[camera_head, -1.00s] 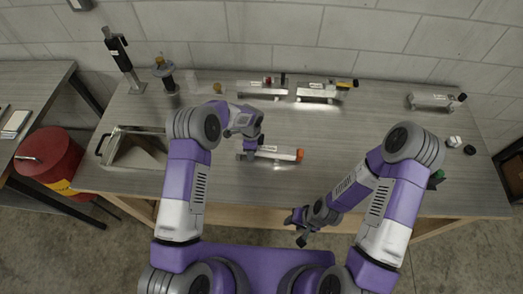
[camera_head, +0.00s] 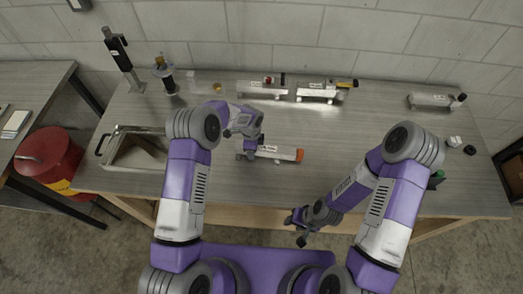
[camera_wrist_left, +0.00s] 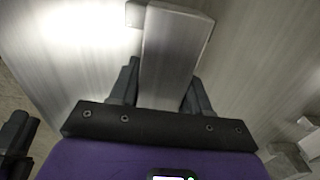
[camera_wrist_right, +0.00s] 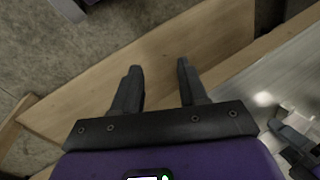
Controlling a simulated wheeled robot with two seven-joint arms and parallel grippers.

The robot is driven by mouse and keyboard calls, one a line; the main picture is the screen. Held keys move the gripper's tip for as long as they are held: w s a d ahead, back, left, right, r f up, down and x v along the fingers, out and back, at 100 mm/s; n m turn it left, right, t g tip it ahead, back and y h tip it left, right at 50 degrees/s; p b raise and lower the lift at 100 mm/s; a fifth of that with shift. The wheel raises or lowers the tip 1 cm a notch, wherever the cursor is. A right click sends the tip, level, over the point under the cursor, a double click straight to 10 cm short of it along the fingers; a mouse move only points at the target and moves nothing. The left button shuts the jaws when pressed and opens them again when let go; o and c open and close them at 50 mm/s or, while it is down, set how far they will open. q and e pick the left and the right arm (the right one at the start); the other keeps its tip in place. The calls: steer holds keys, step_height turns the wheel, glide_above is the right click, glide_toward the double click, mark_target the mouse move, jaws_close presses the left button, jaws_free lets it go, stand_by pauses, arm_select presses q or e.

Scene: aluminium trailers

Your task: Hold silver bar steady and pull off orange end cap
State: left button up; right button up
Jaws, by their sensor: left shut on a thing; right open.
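The silver bar (camera_head: 277,153) lies on the table near its middle, with the orange end cap (camera_head: 299,155) on its right end. My left gripper (camera_head: 250,152) is shut on the bar's left part. In the left wrist view the bar (camera_wrist_left: 172,50) sits between the fingers of my left gripper (camera_wrist_left: 158,92); the orange cap is not visible there. My right gripper (camera_head: 298,228) is to the right of and below the bar, off the table's front edge. In the right wrist view my right gripper (camera_wrist_right: 160,80) is open and empty, with the wooden table front behind it.
A black upright tool (camera_head: 121,54) stands at the back left.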

mark_target(302, 153)
stand_by(0.3)
